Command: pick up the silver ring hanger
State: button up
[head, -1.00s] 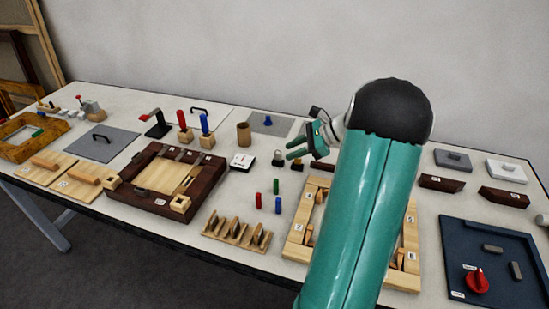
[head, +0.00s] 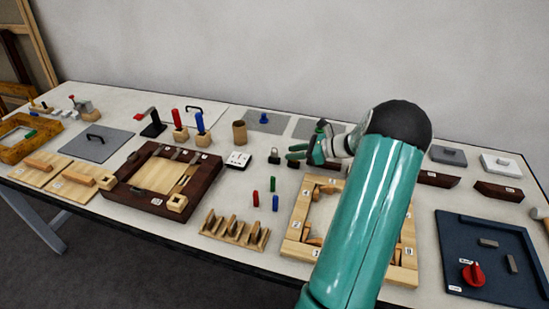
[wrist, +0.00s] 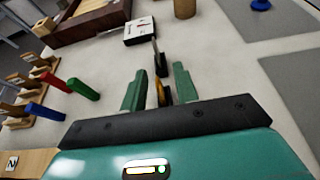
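The silver ring hanger (head: 274,156) stands on a small black base on the table, just left of my gripper (head: 294,152) in the head view. In the wrist view the silver hanger (wrist: 158,60) is upright and seen nearly edge-on, just beyond the fingertips. A similar gold hanger (wrist: 161,93) on a black base shows nearer, between the green fingers of my gripper (wrist: 159,68) in that view. My gripper is open and holds nothing. I cannot tell whether a finger touches the gold hanger.
A white labelled block (head: 238,160) stands left of the silver hanger, with a wooden cup (head: 240,132) behind. Red, green and blue pegs (wrist: 83,89) stand to the left in the wrist view. A wooden frame (head: 291,249) lies in front. Grey mats lie behind.

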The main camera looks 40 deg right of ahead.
aim_at(274, 157)
jog(key=x, duration=0.5)
jog(key=shift+a+r, duration=0.2)
grip_shut()
jog(key=shift+r, duration=0.15)
